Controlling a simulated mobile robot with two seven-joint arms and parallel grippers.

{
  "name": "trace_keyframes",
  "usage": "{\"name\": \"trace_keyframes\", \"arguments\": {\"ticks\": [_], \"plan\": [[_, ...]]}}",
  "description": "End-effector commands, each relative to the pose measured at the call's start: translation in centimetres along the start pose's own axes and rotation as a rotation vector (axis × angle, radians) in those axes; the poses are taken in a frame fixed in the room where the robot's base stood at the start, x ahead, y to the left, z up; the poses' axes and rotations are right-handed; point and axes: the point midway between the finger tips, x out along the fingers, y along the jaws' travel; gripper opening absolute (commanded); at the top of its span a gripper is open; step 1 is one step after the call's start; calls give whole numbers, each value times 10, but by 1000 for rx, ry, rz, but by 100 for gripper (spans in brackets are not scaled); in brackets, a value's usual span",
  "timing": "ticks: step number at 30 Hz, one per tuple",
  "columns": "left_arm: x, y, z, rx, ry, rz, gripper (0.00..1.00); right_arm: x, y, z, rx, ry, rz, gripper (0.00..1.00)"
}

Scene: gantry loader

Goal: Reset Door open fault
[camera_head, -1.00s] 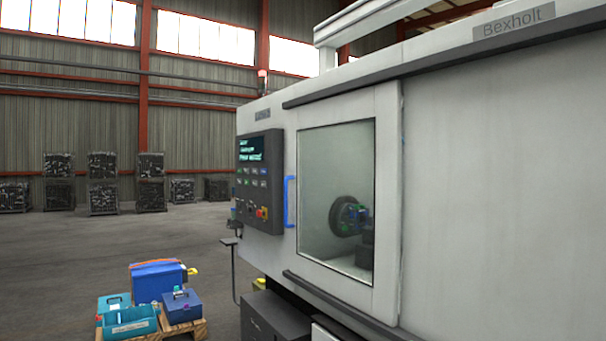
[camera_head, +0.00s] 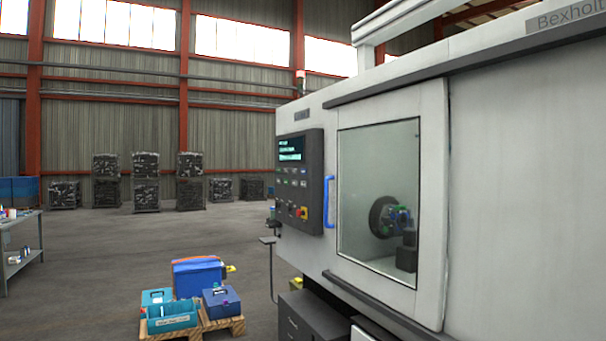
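The grey machine (camera_head: 515,190) fills the right side of the head view. Its windowed door (camera_head: 433,210) has a blue upright handle (camera_head: 328,203) at its left edge. The door looks shut. Behind the glass a dark round chuck (camera_head: 381,217) shows. Left of the handle is a dark control panel (camera_head: 313,195) with a lit screen (camera_head: 291,148), rows of small buttons and a red knob on yellow (camera_head: 302,213). The screen text is too small to read. A signal light (camera_head: 300,82) stands on top, its lit state unclear. Neither gripper is in view.
A wooden pallet (camera_head: 233,325) with blue and teal toolboxes (camera_head: 197,276) stands on the floor left of the machine. A workbench (camera_head: 22,228) is at the far left. Stacked dark crates (camera_head: 146,180) stand by the back wall. The floor between is clear.

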Motion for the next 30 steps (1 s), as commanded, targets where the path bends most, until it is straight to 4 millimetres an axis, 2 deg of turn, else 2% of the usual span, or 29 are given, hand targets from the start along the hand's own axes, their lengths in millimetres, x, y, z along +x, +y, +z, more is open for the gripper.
{"name": "trace_keyframes", "arguments": {"ticks": [1,3,30], "plan": [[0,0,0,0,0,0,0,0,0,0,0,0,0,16],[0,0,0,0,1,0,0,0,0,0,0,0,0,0],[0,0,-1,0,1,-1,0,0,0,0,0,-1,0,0]]}}
